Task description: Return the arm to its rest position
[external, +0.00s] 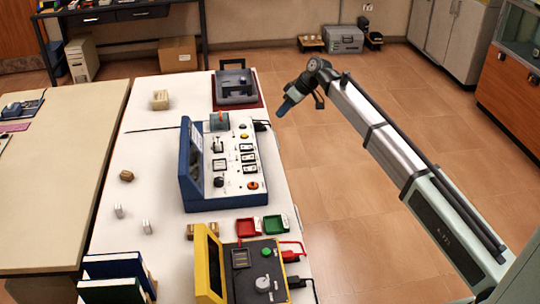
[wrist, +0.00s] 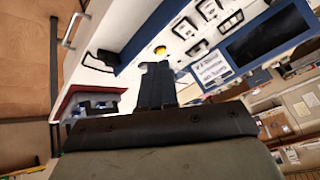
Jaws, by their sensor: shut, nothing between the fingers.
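My arm reaches in from the right edge of the external view over the open floor, with its wrist bent down toward the table. My gripper (external: 284,108) hangs beside the white table's right edge, to the right of the blue console (external: 222,203), and touches nothing that I can see. In the wrist view the dark fingers of my gripper (wrist: 155,84) are together and hold nothing. The console panel with switches and a dark screen (wrist: 265,38) shows beyond them.
Small blocks (external: 160,100) lie on the white tabletop (external: 150,180). Tiled floor (external: 320,165) is clear beneath my arm.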

